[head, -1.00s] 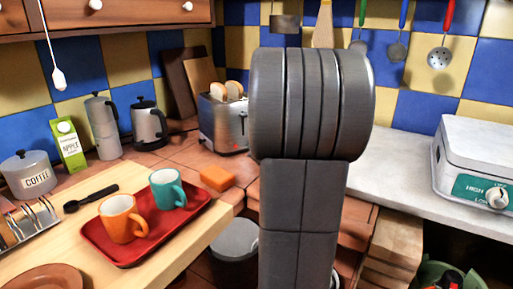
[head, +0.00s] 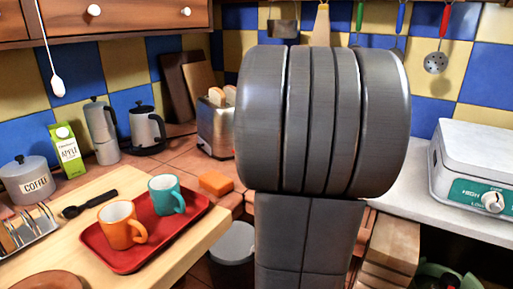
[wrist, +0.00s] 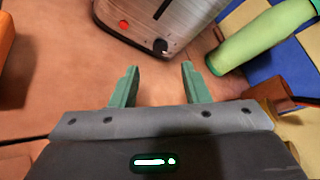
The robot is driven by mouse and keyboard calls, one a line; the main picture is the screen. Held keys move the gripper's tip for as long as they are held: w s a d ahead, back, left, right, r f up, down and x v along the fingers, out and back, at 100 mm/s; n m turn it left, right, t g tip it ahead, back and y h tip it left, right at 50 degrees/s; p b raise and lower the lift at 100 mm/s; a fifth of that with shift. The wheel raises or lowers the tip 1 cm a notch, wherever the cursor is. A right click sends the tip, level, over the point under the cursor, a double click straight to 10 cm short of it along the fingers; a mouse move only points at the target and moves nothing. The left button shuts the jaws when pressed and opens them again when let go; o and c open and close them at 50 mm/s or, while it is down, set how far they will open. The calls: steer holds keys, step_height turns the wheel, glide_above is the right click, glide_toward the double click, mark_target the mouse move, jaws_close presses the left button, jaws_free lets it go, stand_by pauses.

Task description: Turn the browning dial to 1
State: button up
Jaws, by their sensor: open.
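The silver toaster (head: 213,133) stands on the tiled counter, with bread slices (head: 218,96) in its top. My arm hides its right part in the head view. In the wrist view the toaster (wrist: 180,18) is at the top, with a red button (wrist: 123,24) and a small dark dial (wrist: 160,46) on its near face. My gripper (wrist: 158,80) is open and empty, its two green fingers pointing toward the toaster. The dial lies between the fingertips in the picture, a little beyond them. The dial's markings are too small to read. The head view does not show my gripper.
A green rounded object (wrist: 262,42) lies right of the toaster in the wrist view. An orange sponge (head: 215,183) is on the counter. A red tray (head: 118,257) with two mugs is further left. Bare tiles lie in front of the toaster.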

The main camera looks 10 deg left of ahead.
steer(key=p+v, duration=0.1)
steer(key=v, duration=0.6)
steer(key=shift+s+d+r, duration=0.1)
steer(key=shift+s+d, duration=0.05)
steer(key=shift+r+p, duration=0.1)
steer(key=shift+p, duration=0.2)
